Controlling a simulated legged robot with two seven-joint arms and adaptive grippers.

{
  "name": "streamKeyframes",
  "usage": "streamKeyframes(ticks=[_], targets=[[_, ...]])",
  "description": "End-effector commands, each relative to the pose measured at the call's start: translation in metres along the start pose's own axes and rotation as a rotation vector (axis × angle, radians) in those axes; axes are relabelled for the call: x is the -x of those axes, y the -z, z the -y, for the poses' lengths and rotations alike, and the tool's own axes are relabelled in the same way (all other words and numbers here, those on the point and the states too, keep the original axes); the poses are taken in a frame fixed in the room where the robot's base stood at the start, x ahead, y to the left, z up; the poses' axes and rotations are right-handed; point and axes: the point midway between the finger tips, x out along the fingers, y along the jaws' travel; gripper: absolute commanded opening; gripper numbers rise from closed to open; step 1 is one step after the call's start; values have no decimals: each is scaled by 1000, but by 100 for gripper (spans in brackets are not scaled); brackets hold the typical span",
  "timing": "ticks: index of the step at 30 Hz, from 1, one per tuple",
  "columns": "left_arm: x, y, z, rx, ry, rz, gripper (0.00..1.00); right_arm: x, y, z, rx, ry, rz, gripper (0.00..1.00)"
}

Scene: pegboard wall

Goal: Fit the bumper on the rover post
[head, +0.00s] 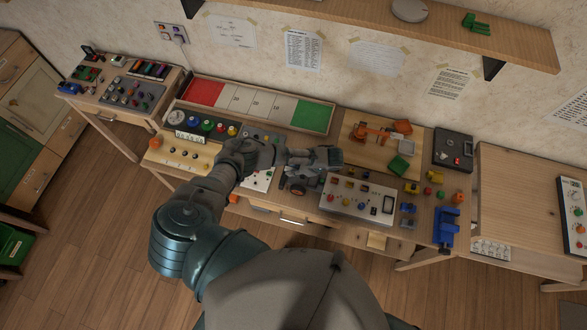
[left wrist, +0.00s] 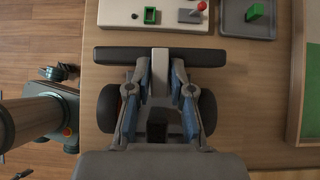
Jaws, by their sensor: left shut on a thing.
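My left gripper (head: 318,158) is above the middle of the bench; it also shows in the left wrist view (left wrist: 161,78). It is shut on the bumper (left wrist: 125,55), a long dark bar with a pale grey block at its middle, held between the fingertips. The bar lies crosswise beyond the fingers. The rover (left wrist: 208,110) is below the gripper, with a dark wheel showing on each side; its wheels also show in the head view (head: 297,188). The gripper hides the rover's body and post. I cannot tell whether bumper and post touch. My right gripper is not in view.
A white control panel (head: 345,207) lies right of the rover. A long tray (head: 204,94) with red and green ends is behind. An orange model (head: 372,133) and a dark box (head: 453,150) stand further right. A blue holder (head: 445,226) is near the right front edge.

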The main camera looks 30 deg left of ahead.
Motion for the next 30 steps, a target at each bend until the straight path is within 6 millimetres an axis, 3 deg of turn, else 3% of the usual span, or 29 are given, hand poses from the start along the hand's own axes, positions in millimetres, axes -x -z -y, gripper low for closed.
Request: streamKeyframes(ticks=[30], targets=[[1,2,-1,-1,-1,0,0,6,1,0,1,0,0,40]])
